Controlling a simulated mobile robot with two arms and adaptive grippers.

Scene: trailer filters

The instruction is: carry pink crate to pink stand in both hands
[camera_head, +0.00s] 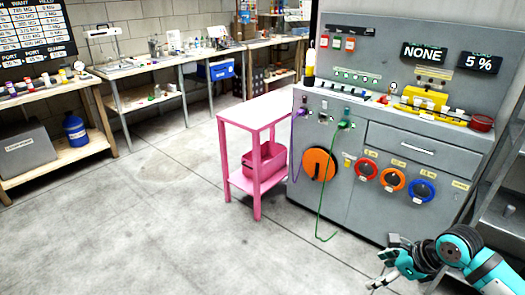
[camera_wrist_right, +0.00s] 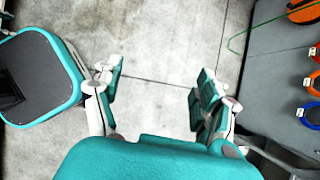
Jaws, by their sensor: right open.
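The pink stand (camera_head: 257,117) is a small table with a pale pink top and a lower shelf, left of the grey workbench in the head view. The pink crate (camera_head: 262,167) is on the lower shelf, partly hidden by the stand's front leg. My right gripper (camera_head: 378,272) is low at the bottom right, well apart from the stand and crate. In the right wrist view its fingers (camera_wrist_right: 160,82) are spread, with only bare floor between them. My left gripper is not in view.
The grey workbench (camera_head: 400,165) with dials and a hanging green cable (camera_head: 323,205) stands right of the pink stand. A wooden table (camera_head: 60,158) and back benches line the walls. The floor in front is clear.

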